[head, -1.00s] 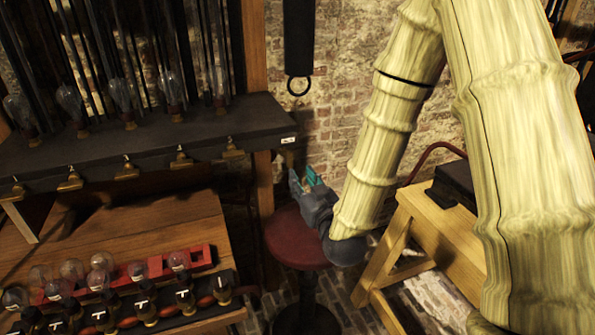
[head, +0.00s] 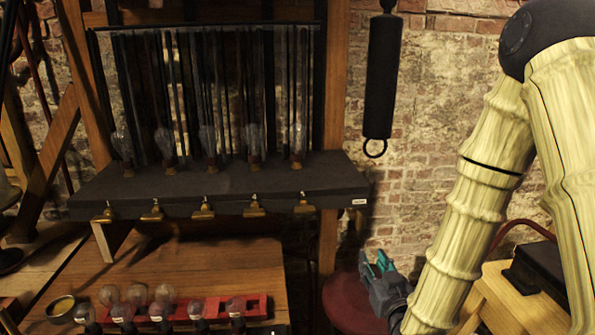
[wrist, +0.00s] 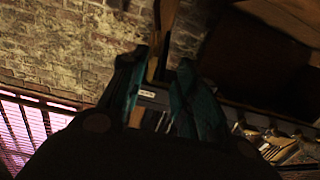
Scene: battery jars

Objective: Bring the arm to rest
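My gripper (head: 376,262) hangs at the end of my pale, bamboo-like arm, at the lower right of centre in the head view. Its teal fingers point up and to the left, and it appears in front of the red stool seat (head: 345,305). Whether it touches the seat cannot be told, but it looks apart. In the wrist view the two teal fingers (wrist: 160,88) stand apart with nothing held between them. The wrist view looks past them to the brick wall and a dark shelf edge with a white label.
A dark shelf (head: 330,185) with glass bulbs and brass clips stands left of my gripper. Below it, a wooden bench (head: 240,262) holds a red rack (head: 258,305) with bulbs. A wooden stand (head: 510,295) is close right of my arm. A black cylinder (head: 383,75) hangs on the wall.

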